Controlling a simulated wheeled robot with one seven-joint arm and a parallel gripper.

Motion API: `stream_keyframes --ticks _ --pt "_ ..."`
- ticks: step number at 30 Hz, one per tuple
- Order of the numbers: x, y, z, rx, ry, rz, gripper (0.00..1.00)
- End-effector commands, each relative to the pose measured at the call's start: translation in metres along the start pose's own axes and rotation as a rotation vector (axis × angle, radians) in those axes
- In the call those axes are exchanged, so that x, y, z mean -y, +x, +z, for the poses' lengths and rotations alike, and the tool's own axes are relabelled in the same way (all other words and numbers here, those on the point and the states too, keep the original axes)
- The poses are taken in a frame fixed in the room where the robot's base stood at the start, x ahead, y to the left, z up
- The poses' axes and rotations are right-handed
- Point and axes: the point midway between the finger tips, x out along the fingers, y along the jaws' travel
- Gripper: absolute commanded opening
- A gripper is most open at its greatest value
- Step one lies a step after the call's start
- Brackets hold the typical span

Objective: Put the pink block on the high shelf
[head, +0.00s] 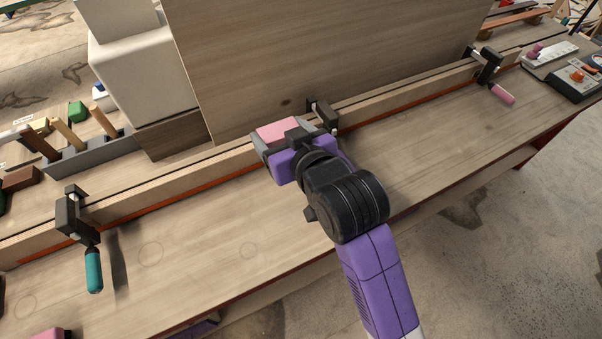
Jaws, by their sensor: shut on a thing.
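The pink block (280,130) is between the fingers of my gripper (275,138), and its top face shows. My gripper is shut on it, above the workbench near the long wooden strip. The gripper body and wrist hide much of the block, and its underside cannot be seen. Another pink object (48,334) is partly cut off at the bottom left edge. I cannot make out a high shelf for certain in this view.
A large wooden panel (330,50) stands just behind the gripper. Clamps with teal (94,270) and pink (502,94) handles sit along the strip (180,180). A white box (145,75) stands behind left. The bench front (200,265) is mostly clear.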

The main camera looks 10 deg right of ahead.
Motion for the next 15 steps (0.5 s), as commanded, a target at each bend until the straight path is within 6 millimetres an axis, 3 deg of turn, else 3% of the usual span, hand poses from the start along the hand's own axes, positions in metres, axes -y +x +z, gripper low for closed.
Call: stream_keyframes --ticks 15 --pt "0.001 0.046 0.115 0.006 0.000 -0.001 0.31"
